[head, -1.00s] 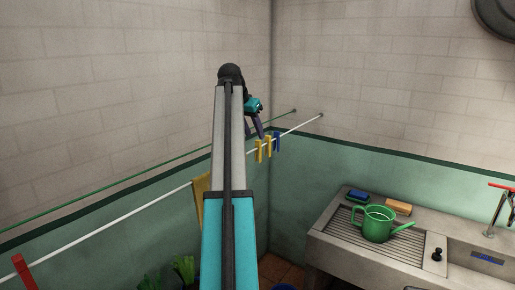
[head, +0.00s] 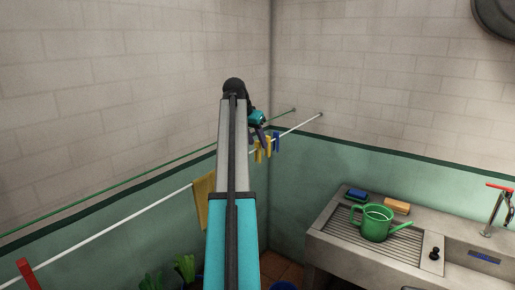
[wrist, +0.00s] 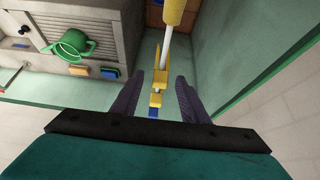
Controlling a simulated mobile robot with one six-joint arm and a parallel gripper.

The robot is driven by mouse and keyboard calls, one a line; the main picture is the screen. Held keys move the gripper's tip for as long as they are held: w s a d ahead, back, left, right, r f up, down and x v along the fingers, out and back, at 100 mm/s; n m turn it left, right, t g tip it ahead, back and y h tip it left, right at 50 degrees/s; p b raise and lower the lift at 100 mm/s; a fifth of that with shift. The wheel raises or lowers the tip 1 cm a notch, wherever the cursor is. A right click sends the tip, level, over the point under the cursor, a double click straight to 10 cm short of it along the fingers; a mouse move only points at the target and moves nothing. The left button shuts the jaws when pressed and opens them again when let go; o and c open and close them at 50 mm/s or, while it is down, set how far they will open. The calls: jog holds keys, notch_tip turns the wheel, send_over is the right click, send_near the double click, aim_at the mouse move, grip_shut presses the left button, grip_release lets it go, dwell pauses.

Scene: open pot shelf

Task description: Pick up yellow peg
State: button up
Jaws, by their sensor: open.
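Two yellow pegs hang side by side on the white line near the corner in the head view, one at the left (head: 258,151) and one at the right (head: 268,147). In the wrist view, the nearer yellow peg (wrist: 156,99) and the other yellow peg (wrist: 160,76) lie in the gap between my fingers. My gripper (wrist: 159,79) is open, with one purple finger on each side of the line. It also shows in the head view (head: 261,137), just above the pegs. I cannot tell whether the fingers touch a peg.
A blue peg (head: 276,141) hangs right beside the yellow pegs. A yellow cloth (head: 203,197) and a red peg (head: 27,272) are further left on the white line (head: 120,228). A green line (head: 110,193) runs behind. A sink (head: 335,245) with a green watering can (head: 372,222) stands at right.

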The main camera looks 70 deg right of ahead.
jog(key=shift+x, duration=1.2)
grip_shut()
jog(key=shift+r, duration=0.2)
notch_tip(320, 180, up, 8)
jog(key=b, duration=0.2)
jog(key=shift+r+b, duration=0.25)
jog(key=shift+b, duration=0.05)
jog(key=shift+r, duration=0.6)
jog(key=shift+w+a+f, duration=0.1)
jog(key=shift+w, duration=0.05)
